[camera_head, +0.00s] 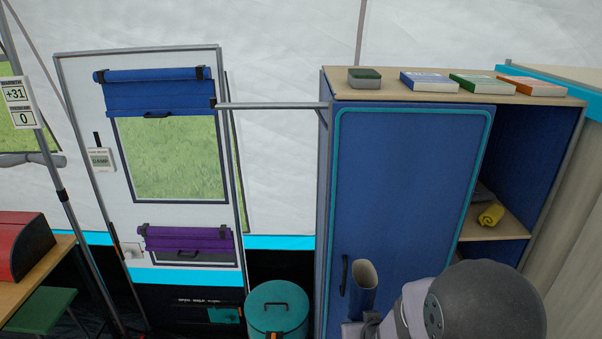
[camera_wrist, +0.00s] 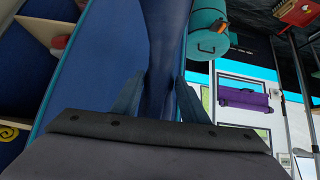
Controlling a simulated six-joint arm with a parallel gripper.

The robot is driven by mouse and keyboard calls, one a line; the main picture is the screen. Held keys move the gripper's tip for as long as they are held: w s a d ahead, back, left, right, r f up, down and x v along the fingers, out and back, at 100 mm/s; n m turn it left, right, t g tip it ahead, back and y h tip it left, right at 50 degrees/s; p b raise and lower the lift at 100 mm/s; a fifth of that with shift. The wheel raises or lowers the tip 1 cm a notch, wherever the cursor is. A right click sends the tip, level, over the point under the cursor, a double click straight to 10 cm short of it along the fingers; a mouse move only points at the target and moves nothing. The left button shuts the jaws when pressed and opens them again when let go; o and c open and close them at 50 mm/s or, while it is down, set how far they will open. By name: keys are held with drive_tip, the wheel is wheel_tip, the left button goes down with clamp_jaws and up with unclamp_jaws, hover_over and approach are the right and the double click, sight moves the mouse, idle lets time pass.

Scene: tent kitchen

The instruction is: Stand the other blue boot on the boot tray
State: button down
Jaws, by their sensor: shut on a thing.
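My gripper (camera_head: 360,329) is at the bottom of the head view, in front of the blue cupboard door. In the wrist view the boot (camera_wrist: 169,45) runs up between the two fingers of my gripper (camera_wrist: 160,100). I see neither the boot tray nor a second boot in these frames.
The blue cupboard door (camera_head: 410,190) is right behind the boot, with a dark handle (camera_head: 344,275) beside it. A teal lidded bin (camera_head: 277,308) stands to the left. A red box (camera_head: 22,246) and green stool (camera_head: 42,310) are at far left.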

drive_tip(key=shift+r, duration=0.2)
wheel_tip(320, 180, down, 32)
drive_tip(key=s+b, duration=0.2)
drive_tip(key=b, duration=2.5)
drive_tip(key=w+f+b, duration=0.2)
drive_tip(key=f+b, duration=0.9)
drive_tip(key=f, duration=0.3)
drive_tip(key=w+f+m+b, duration=0.1)
drive_tip(key=w+f+b, duration=0.2)
drive_tip(key=f+b, duration=0.9)
drive_tip(key=w+f+h+b, duration=0.1)
drive_tip(key=w+f+b, duration=0.2)
drive_tip(key=f+b, duration=0.9)
wheel_tip(320, 180, down, 6)
drive_tip(key=shift+w+d+r+m, duration=0.2)
drive_tip(key=shift+d+m, duration=0.1)
drive_tip(key=shift+d, duration=0.1)
drive_tip(key=shift+w, duration=0.1)
drive_tip(key=shift+w+d+f+b, duration=0.1)
drive_tip(key=shift+w+f+b, duration=0.1)
drive_tip(key=shift+w+b, duration=0.45)
drive_tip(key=shift+w+d+f+b, duration=0.1)
drive_tip(key=shift+w+f+b, duration=0.1)
drive_tip(key=shift+w+b, duration=0.45)
drive_tip(key=shift+w+d+f+b, duration=0.1)
drive_tip(key=shift+w+f+b, duration=0.1)
drive_tip(key=shift+w+b, duration=0.45)
drive_tip(key=shift+s+f, duration=0.1)
drive_tip(key=shift+f, duration=0.05)
